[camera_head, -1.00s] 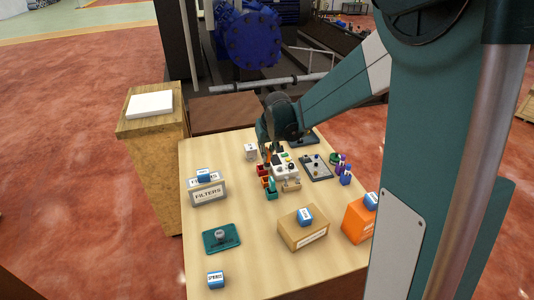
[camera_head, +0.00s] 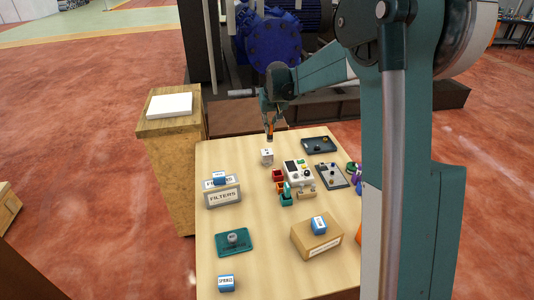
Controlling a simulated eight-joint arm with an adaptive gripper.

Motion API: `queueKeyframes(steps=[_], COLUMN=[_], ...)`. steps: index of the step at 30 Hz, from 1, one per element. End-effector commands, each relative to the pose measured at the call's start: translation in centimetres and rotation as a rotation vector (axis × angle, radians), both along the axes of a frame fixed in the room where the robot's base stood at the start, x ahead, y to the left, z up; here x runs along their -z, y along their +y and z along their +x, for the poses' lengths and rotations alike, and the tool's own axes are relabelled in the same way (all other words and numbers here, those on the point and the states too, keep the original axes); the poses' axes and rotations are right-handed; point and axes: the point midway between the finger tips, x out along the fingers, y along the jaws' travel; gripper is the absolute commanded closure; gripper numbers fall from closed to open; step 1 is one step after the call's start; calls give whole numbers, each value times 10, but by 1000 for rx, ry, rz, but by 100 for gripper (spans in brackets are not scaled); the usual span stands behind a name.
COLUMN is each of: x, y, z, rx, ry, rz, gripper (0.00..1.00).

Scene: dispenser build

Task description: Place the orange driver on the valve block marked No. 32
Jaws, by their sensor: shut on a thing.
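My gripper (camera_head: 269,122) is shut on the orange driver (camera_head: 270,130) and holds it over the far edge of the table. The driver hangs roughly upright, with a dark lower end pointing down. A small white block (camera_head: 267,156) with dark marks stands on the table just below and nearer than the driver. A gap seems to show between the driver and this block. The number 32 cannot be read on any block at this size, so I cannot tell which is the valve block No. 32.
Red, orange and teal bins (camera_head: 281,187) and a white control panel (camera_head: 299,172) stand right of the white block. Dark trays (camera_head: 319,145) lie farther right. A FILTERS box (camera_head: 223,195), a teal plate (camera_head: 234,242) and a cardboard box (camera_head: 316,238) stand nearer.

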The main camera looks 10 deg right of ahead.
Motion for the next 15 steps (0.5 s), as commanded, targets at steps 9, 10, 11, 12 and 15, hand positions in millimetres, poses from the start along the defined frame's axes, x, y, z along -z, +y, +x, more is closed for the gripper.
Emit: queueKeyframes(steps=[9,10,11,12,15], x=[-14,-14,-15,-15,-15], y=[6,6,6,6,6], z=[35,35,36,36,36], rx=[0,0,0,1,1], ry=[0,0,0,0,0], rz=[0,0,0,0,0], gripper=[100,100,100,100,100])
